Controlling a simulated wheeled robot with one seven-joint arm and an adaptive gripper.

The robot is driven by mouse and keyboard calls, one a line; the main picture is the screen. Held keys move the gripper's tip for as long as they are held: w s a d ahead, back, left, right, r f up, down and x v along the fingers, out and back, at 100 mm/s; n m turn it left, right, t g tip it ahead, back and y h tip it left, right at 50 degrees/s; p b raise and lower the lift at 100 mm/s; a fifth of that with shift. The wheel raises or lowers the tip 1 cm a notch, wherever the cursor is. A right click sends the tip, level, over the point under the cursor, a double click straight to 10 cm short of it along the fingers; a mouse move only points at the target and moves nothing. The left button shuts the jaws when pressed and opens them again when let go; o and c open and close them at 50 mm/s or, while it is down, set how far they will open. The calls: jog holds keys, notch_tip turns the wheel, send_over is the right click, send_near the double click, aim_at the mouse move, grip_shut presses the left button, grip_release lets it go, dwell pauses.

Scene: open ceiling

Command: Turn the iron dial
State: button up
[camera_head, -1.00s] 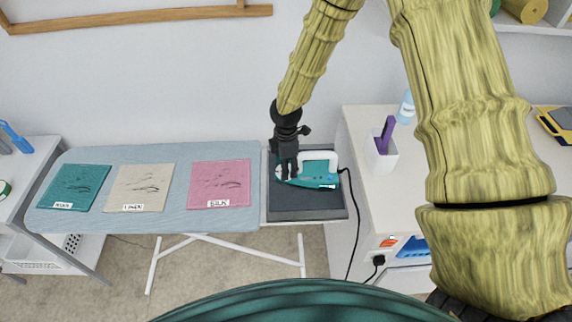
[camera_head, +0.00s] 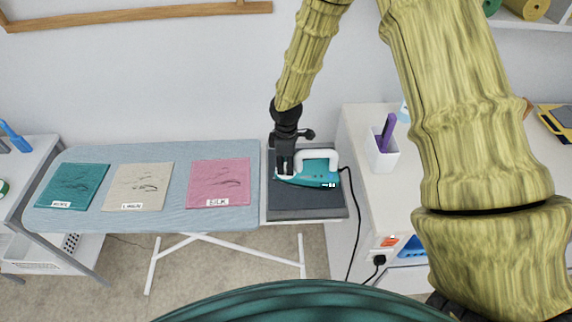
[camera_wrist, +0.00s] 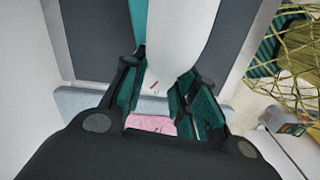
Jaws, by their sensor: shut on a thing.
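The teal iron (camera_head: 318,178) with a white handle (camera_head: 320,154) rests flat on a dark grey pad (camera_head: 306,205) at the right end of the ironing board. My gripper (camera_head: 285,174) points down at the iron's left end. Its fingers (camera_wrist: 158,100) are shut on a white part with a small red mark, which looks like the iron dial (camera_wrist: 156,84). The white handle (camera_wrist: 185,35) fills the upper middle of the wrist view. The fingers hide most of the dial, so its setting cannot be read.
Teal, beige and pink (camera_head: 218,180) cloths lie on the ironing board (camera_head: 150,218), left of the iron. A black cord (camera_head: 354,235) runs from the iron to a socket. A white cup (camera_head: 382,158) with a purple object stands on the right-hand table.

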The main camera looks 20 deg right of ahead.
jog(key=o, duration=1.1)
jog(key=shift+c, duration=0.2)
jog(key=shift+r, duration=0.1)
notch_tip(320, 180, up, 12)
